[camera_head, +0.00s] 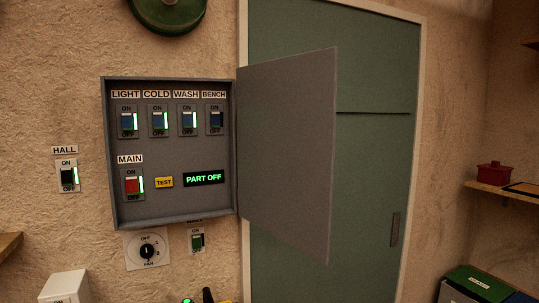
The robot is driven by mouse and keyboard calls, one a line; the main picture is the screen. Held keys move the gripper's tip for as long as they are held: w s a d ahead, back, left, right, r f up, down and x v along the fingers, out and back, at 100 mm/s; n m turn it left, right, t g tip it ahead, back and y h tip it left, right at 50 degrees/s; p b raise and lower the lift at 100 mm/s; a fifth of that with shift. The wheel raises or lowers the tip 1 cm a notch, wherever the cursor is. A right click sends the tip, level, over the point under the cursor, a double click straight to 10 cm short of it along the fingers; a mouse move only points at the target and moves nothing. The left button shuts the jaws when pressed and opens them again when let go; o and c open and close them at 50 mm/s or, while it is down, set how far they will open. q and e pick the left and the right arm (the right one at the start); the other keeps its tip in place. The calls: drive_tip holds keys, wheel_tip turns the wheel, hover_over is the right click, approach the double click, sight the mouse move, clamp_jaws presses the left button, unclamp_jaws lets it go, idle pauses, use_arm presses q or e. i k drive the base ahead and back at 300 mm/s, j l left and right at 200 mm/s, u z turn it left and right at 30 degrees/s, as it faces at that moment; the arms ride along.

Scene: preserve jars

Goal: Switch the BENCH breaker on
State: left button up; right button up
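The BENCH breaker (215,121) is at the right end of the top row in the open grey breaker box (168,222) on the wall. Its lever is dark blue, and no bright green bar like its neighbours' shows beside it. The LIGHT breaker (127,121), COLD breaker (158,121) and WASH breaker (188,121) each have a lit green bar. The red MAIN breaker (131,185) below also has a lit green bar. The display (204,178) reads "PART OFF". Neither of my grippers is in view.
The box's door (287,155) stands swung open to the right, before a green door (375,70). A yellow TEST button (164,182) sits beside MAIN. The HALL switch (68,176), FAN dial (147,250) and another switch (197,241) are close by. Wall shelf (508,191) at right.

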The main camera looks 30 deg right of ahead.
sight(214, 116)
drive_tip(key=i+l+u, duration=0.25)
drive_tip(key=l, duration=0.45)
drive_tip(key=i+l+u, duration=0.2)
drive_tip(key=l, duration=0.5)
drive_tip(key=i+l+u, duration=0.1)
drive_tip(key=l+u, duration=0.15)
drive_tip(key=l, duration=0.5)
drive_tip(key=l+u, duration=0.2)
drive_tip(key=l, duration=0.55)
drive_tip(key=k+j, duration=0.15)
drive_tip(key=j, duration=0.15)
drive_tip(key=k+j+z, duration=0.1)
drive_tip(key=j+z, duration=0.15)
drive_tip(key=k+j+z, duration=0.1)
drive_tip(key=j+z, duration=0.15)
drive_tip(key=j+u, duration=0.15)
drive_tip(key=i+j+u, duration=0.1)
drive_tip(key=j, duration=0.2)
